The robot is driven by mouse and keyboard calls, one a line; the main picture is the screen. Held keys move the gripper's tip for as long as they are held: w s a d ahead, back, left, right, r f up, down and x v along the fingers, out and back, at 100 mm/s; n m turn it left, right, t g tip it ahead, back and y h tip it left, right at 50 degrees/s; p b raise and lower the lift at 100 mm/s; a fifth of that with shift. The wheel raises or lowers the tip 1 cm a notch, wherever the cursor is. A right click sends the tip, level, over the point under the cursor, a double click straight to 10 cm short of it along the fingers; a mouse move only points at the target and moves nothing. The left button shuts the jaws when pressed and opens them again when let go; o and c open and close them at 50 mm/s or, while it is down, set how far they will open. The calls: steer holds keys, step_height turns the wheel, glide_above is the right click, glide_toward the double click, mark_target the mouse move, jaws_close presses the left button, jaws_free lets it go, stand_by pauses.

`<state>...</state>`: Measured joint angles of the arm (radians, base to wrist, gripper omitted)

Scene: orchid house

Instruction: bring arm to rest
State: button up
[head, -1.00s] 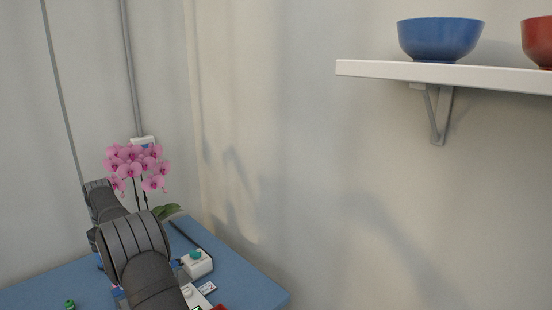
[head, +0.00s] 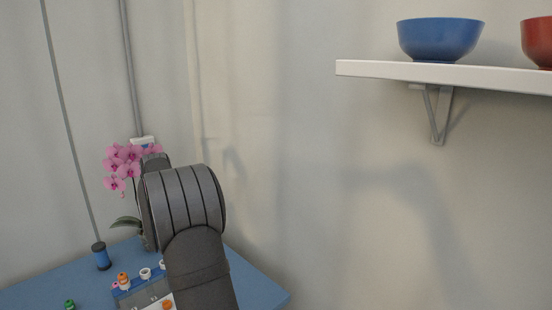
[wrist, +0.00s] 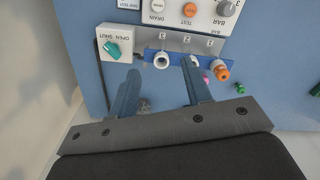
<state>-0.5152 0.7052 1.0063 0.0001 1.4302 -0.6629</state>
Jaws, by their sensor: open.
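My gripper (wrist: 160,95) shows in the wrist view with its two fingers apart and nothing between them. Past its fingertips is a blue strip with pipe fittings (wrist: 161,60), some white and one orange. A white box with a green knob (wrist: 113,49) lies left of the fingertips. I cannot tell how far the fingertips are from these. In the head view my arm rises over the blue table (head: 255,275), and the gripper itself is hidden.
A pink orchid (head: 122,165) stands behind my arm. A dark blue spool (head: 101,256) and a green item (head: 69,304) are on the table's left. A white shelf (head: 440,73) on the right wall holds a blue bowl (head: 438,40) and a red bowl (head: 538,40).

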steer(key=a+f, duration=0.2)
steer(key=s+a+f, duration=0.1)
steer(key=a, duration=0.2)
steer(key=a+f, duration=0.2)
steer(key=a, duration=0.1)
steer(key=shift+s+a+f, duration=0.1)
steer(key=shift+s+f, duration=0.15)
steer(key=shift+f, duration=0.1)
steer(key=f, duration=0.1)
steer(key=a+f, duration=0.1)
steer(key=f, duration=0.1)
steer(key=shift+f, duration=0.45)
